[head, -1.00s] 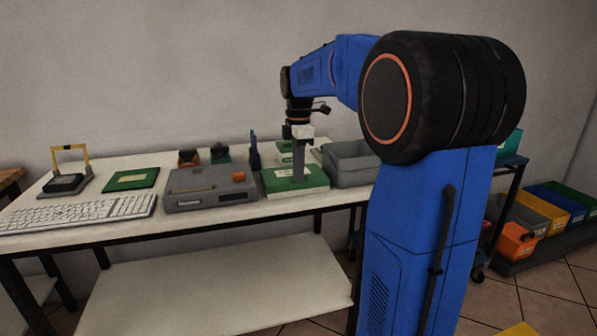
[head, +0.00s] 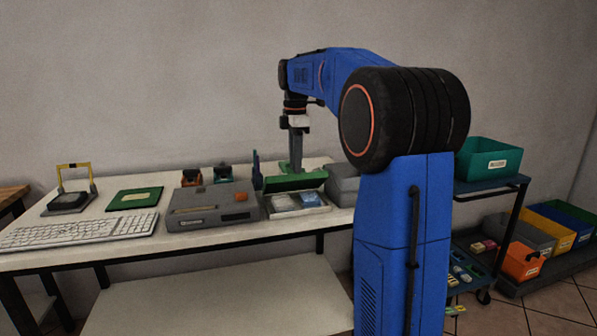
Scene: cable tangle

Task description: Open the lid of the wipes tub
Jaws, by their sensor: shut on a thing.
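The wipes tub (head: 314,211) stands on the white table to the right of a grey device, and its top is uncovered at the front. Pale, flat contents show inside it. Its green lid (head: 292,183) is raised above the tub and looks tilted. My gripper (head: 296,168) points down from above and is shut on the lid, at the lid's upper side. The exact grip is too small to make out. Whether the lid's back edge still touches the tub cannot be told.
The grey device (head: 211,206) stands close on the left, and a grey bin (head: 343,186) close on the right, partly behind my arm. A keyboard (head: 80,228) and a green board (head: 133,198) lie further left. A cart with a teal bin (head: 487,160) stands at the right.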

